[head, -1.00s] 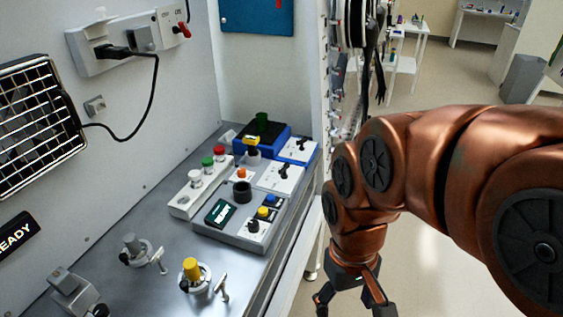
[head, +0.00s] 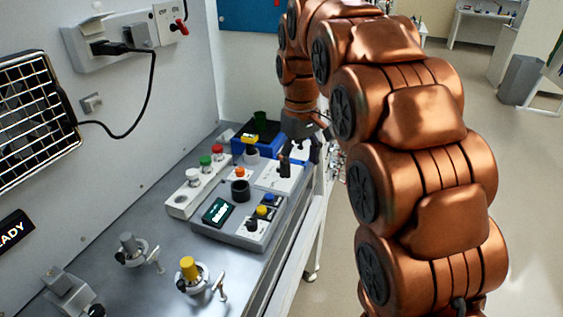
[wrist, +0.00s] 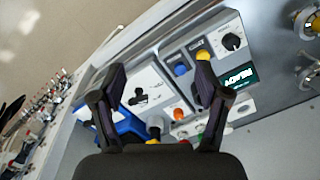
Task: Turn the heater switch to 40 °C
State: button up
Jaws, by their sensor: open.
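The control panel (head: 215,230) has several white plates with black rotary knobs, and I cannot read which is labelled as the heater switch. One plate's black knob (wrist: 138,97) lies between my fingers in the wrist view, nearer the left finger. Another black knob (wrist: 232,41) is to the right, outside the fingers; in the head view it is the near knob (head: 252,224). My gripper (wrist: 160,70) is open and empty. In the head view my gripper (head: 299,160) hangs over the panel's far right part, partly hiding the plates there. Contact cannot be told.
Red, green and white buttons (head: 204,163) stand left of the panel. A blue box (head: 268,136) is behind it. A yellow-topped fitting (head: 189,268) and a grey one (head: 129,244) stand in front. A black cable (head: 152,95) hangs on the wall.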

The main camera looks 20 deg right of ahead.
jog(key=w+n, duration=0.1)
jog(key=w, duration=0.3)
jog(key=w+f+n, duration=0.1)
jog(key=w, duration=0.4)
jog(key=w+f+n, duration=0.1)
jog(key=w, duration=0.4)
jog(key=shift+w+a+t+b, duration=0.1)
jog(key=shift+w+t+b, duration=0.2)
jog(key=shift+b, duration=0.1)
jog(key=shift+f+p, duration=0.7)
jog(key=shift+f, duration=3.25)
jog(key=shift+c, duration=0.3)
jog(key=c, duration=1.1)
